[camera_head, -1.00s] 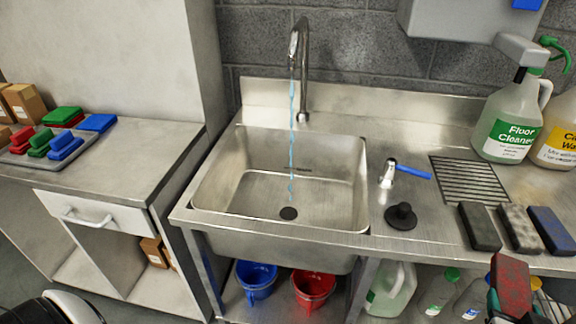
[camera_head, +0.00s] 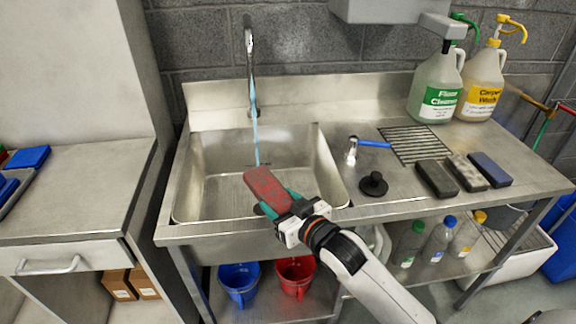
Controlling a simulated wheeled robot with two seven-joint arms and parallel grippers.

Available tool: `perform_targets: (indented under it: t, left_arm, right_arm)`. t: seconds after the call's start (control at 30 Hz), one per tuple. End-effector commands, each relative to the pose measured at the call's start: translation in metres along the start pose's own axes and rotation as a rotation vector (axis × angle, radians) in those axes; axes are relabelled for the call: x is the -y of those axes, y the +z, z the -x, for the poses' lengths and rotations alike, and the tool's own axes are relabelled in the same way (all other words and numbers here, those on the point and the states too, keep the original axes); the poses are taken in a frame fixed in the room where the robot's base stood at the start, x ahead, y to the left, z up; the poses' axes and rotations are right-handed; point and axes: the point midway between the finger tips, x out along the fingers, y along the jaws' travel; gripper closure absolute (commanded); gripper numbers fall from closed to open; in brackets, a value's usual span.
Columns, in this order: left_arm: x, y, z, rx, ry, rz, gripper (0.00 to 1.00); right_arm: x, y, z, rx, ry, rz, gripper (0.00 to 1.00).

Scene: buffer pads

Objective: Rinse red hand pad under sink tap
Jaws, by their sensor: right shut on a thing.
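My right gripper (camera_head: 284,205) is shut on the red hand pad (camera_head: 266,188), a worn red block with greyish patches. It holds the pad out over the front right part of the steel sink basin (camera_head: 215,195). The tap (camera_head: 250,60) stands behind the basin, and a thin blue water stream (camera_head: 256,130) falls from it. In the picture the pad's upper end is just below the visible end of the stream; whether water touches it I cannot tell. The pad and gripper hide part of the basin floor and drain. My left gripper is not in view.
Cleaner jugs (camera_head: 437,88) stand behind. Blue (camera_head: 239,279) and red (camera_head: 295,272) buckets sit below. A counter (camera_head: 80,190) is at left.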

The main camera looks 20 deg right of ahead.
Motion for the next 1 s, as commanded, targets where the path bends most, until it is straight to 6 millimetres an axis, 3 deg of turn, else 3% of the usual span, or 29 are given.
perform_targets:
  t: [0.17, 0.3, 0.4, 0.63, 1.0]
  left_arm:
    - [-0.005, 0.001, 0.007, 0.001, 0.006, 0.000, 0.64]
    - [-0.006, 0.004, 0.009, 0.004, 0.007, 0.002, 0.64]
    - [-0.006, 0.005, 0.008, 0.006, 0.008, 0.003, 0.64]
    - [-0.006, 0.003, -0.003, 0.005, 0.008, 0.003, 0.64]
    - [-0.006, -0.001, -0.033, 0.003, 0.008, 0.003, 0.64]
  right_arm:
    - [0.046, 0.019, -0.032, 0.168, 0.020, 0.001, 0.67]
    - [0.081, 0.029, -0.039, 0.257, -0.027, -0.003, 0.67]
    - [0.092, 0.032, -0.041, 0.283, -0.049, -0.002, 0.67]
    - [0.096, 0.034, -0.059, 0.293, -0.055, -0.001, 0.67]
    - [0.098, 0.044, -0.114, 0.292, -0.052, -0.001, 0.67]
